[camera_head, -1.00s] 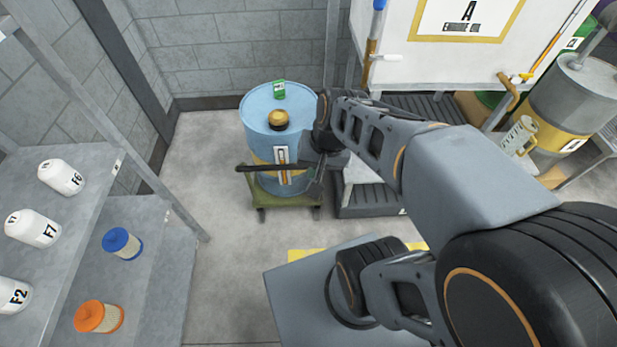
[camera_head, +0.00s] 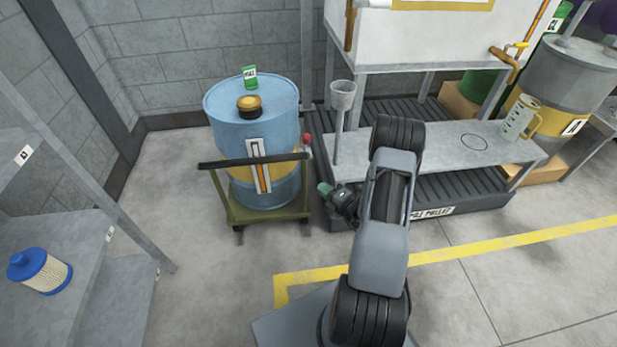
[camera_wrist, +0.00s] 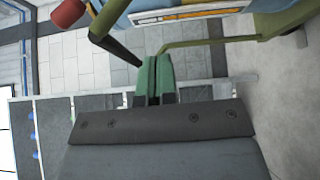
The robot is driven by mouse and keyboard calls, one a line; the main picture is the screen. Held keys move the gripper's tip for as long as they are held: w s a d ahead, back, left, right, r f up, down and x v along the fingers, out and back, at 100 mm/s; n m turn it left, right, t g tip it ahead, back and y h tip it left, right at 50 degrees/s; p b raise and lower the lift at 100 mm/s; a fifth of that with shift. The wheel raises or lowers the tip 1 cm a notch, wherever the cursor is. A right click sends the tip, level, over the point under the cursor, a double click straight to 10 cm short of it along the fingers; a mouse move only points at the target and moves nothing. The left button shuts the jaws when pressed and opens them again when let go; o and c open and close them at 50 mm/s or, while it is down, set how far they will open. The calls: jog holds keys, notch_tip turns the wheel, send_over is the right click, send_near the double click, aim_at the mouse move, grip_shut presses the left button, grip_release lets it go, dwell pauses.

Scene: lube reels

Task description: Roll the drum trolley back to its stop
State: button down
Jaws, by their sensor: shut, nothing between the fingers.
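The drum trolley has a low green deck (camera_head: 262,214), a green upright frame and a black push bar (camera_head: 252,161). It carries an upright blue drum (camera_head: 225,125) with a yellow band and a gauge label. A red knob (camera_head: 307,139) shows at the trolley's right side. My gripper (camera_head: 325,188) is just right of the trolley, at about deck height, with green fingertips. In the wrist view its fingers (camera_wrist: 154,78) are together with nothing between them. The trolley's green frame (camera_wrist: 205,42) and black bar (camera_wrist: 115,46) show beyond them; contact cannot be told. I cannot pick out the stop.
A black spill pallet (camera_head: 440,196) and a grey bench (camera_head: 440,148) stand to the right. Shelving with a blue-capped filter (camera_head: 42,270) stands at left. A block wall (camera_head: 190,50) is behind the drum. Floor (camera_head: 180,190) is clear between shelving and trolley.

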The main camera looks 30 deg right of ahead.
jog(key=w+f+m+b, duration=0.1)
jog(key=w+b, duration=0.3)
jog(key=w, duration=0.9)
jog(key=shift+h, duration=0.3)
